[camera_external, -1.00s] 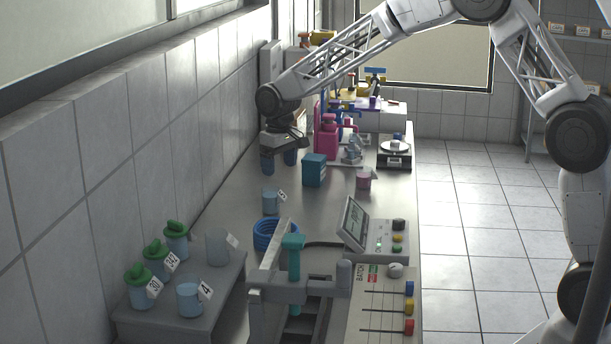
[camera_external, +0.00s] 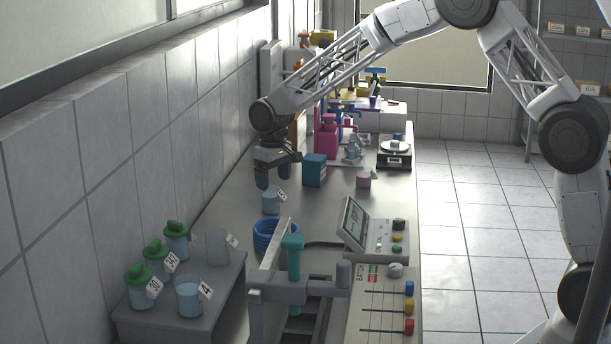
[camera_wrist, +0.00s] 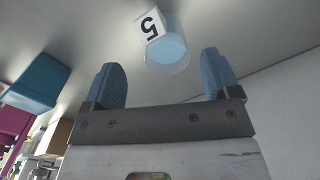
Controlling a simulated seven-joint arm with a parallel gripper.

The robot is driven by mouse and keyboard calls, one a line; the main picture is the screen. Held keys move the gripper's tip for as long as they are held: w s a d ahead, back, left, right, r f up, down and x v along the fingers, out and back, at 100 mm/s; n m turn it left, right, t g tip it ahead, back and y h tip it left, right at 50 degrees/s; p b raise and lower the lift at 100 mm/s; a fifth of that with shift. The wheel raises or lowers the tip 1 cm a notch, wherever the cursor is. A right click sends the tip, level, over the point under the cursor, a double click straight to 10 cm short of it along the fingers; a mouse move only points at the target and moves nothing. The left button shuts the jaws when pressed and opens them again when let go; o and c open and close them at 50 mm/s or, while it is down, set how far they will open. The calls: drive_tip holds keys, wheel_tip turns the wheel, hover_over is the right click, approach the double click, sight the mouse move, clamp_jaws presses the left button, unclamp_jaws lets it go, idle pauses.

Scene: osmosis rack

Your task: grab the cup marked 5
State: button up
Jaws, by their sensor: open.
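The cup marked 5 (camera_external: 270,202) is a small clear cup with light blue liquid and a white tag reading 5. It stands upright on the grey bench, between the teal box and the blue coil. In the wrist view the cup (camera_wrist: 168,52) lies ahead of the fingertips, between the lines of the two fingers. My gripper (camera_external: 275,180) is open and empty, with blue fingers pointing down, just above and behind the cup in the external view. In the wrist view my gripper (camera_wrist: 163,72) shows its two blue fingers wide apart, not touching the cup.
A teal box (camera_external: 314,170) stands right of my gripper. A blue coil (camera_external: 272,233) lies in front of the cup. A grey stand (camera_external: 222,290) holds several other tagged cups at front left. The tiled wall (camera_external: 215,140) runs close along the left.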

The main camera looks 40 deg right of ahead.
sight(273, 194)
idle(0.3)
drive_tip(key=shift+a+f, duration=0.15)
drive_tip(key=shift+f, duration=1.15)
drive_tip(key=shift+a+f, duration=0.1)
drive_tip(key=shift+f, duration=1.2)
drive_tip(key=shift+c, duration=0.2)
drive_tip(key=c, duration=1)
drive_tip(key=shift+r, duration=0.1)
drive_tip(key=shift+r, duration=4.95)
